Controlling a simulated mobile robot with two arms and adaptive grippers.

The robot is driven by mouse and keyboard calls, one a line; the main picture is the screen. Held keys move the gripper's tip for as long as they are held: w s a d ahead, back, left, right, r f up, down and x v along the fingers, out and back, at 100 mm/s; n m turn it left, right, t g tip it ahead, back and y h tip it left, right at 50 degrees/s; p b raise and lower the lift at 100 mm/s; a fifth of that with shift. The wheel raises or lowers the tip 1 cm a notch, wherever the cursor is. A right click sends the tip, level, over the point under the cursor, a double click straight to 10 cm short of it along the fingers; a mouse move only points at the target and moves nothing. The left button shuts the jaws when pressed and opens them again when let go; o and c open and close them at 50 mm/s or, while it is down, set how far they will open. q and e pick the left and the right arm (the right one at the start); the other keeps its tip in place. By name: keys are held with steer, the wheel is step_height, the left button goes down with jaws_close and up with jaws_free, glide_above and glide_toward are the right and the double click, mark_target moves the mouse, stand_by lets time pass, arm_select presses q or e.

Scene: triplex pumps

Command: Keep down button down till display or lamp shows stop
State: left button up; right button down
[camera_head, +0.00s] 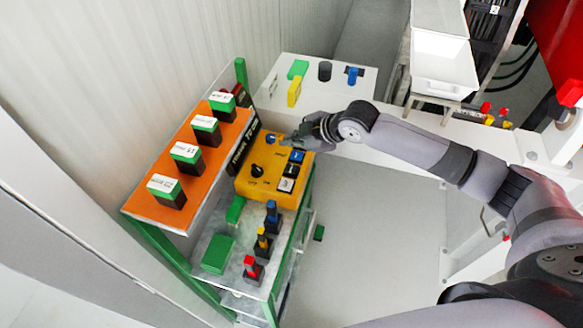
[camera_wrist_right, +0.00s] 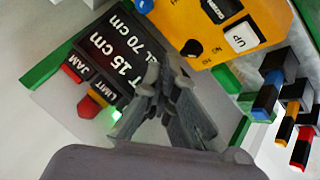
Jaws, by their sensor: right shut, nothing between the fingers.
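The yellow control box (camera_head: 262,188) carries a black knob (camera_head: 257,170), a round blue button (camera_head: 271,138) and a row of blue (camera_head: 296,156), black (camera_head: 291,170) and white (camera_head: 286,185) buttons. In the wrist view the white button reads UP (camera_wrist_right: 240,36); I cannot read which one is down. The black display (camera_wrist_right: 122,50) reads "T 15 cm" and "70 cm", partly hidden. A green lamp (camera_wrist_right: 116,114) glows below its LIMIT and JAM labels. My right gripper (camera_head: 288,141) is shut and empty over the box's far end; contact is unclear. My left gripper is out of view.
An orange panel (camera_head: 180,150) with several labelled blocks stands left of the box. Red, yellow and blue levers (camera_head: 262,242) rise in front of it. A white table (camera_head: 325,105) lies behind, with a white bin (camera_head: 443,62) farther right. Grey floor is open to the right.

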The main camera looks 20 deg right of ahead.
mark_target(290, 171)
steer(key=f+b, duration=0.1)
steer(key=f, duration=0.1)
steer(key=f+b, duration=0.2)
steer(key=shift+w+a+b, duration=0.15)
steer(key=shift+a+b, duration=0.05)
steer(key=shift+b, duration=0.1)
step_height(290, 171, down, 2)
steer(key=b, duration=0.2)
steer(key=shift+d+f+b, duration=0.1)
steer(key=shift+f+b, duration=0.1)
steer(key=shift+b, duration=0.1)
step_height(290, 171, down, 2)
steer(key=shift+f+b, duration=0.1)
steer(key=shift+b, duration=0.4)
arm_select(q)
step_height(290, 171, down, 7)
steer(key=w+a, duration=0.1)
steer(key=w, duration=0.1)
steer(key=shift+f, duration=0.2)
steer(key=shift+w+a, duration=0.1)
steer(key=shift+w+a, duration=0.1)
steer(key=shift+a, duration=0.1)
arm_select(e)
steer(key=shift+f, duration=0.15)
steer(key=shift+f, duration=0.35)
